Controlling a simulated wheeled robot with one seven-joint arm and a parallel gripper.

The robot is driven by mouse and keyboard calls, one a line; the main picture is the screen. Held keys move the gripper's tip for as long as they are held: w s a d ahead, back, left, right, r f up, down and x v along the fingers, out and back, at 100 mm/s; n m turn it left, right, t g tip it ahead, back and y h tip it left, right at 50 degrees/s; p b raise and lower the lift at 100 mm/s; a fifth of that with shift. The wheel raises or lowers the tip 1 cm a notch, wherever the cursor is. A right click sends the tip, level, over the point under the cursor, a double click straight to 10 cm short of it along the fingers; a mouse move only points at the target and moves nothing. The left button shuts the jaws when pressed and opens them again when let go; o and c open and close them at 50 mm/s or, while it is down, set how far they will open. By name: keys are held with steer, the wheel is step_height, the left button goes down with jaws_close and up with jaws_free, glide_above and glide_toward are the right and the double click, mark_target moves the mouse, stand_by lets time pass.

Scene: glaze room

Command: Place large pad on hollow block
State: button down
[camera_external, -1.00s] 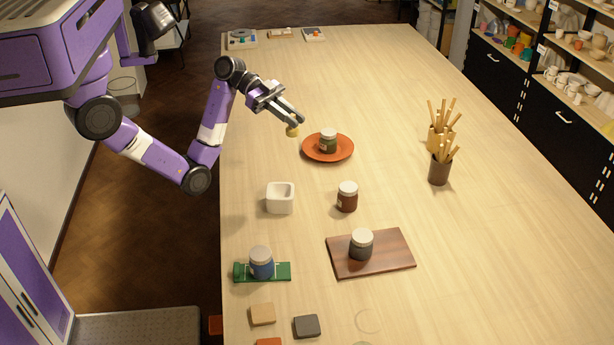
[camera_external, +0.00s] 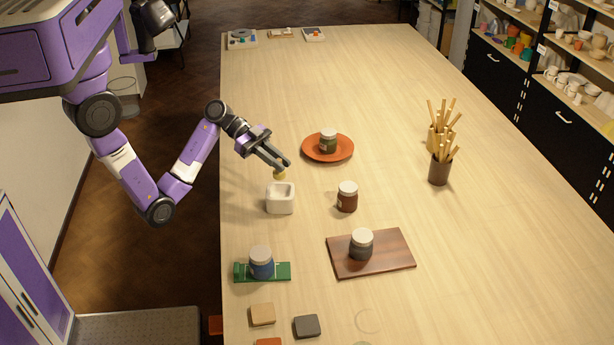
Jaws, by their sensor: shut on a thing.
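My gripper (camera_external: 283,165) is shut on a small yellowish thing, which I take to be the large pad (camera_external: 279,175). It holds the pad just above the far side of the white hollow block (camera_external: 281,206). The block stands on the table with its square opening facing up. I cannot tell from this view whether the pad touches the block's rim. The fingers hide part of the pad.
An orange plate (camera_external: 314,154) with a jar lies behind. A green tray (camera_external: 241,272) and a brown board (camera_external: 391,262), each with a jar, lie in front. The table's left edge is close to the block.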

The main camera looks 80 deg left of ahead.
mark_target(280, 176)
steer(key=shift+f, duration=2.65)
steer(key=shift+f, duration=0.1)
steer(key=shift+f, duration=0.15)
steer(key=c, duration=1.4)
jaws_free()
steer(key=shift+r, duration=0.3)
steer(key=b+v, duration=0.2)
steer(key=v, duration=1)
steer(key=shift+f, duration=0.1)
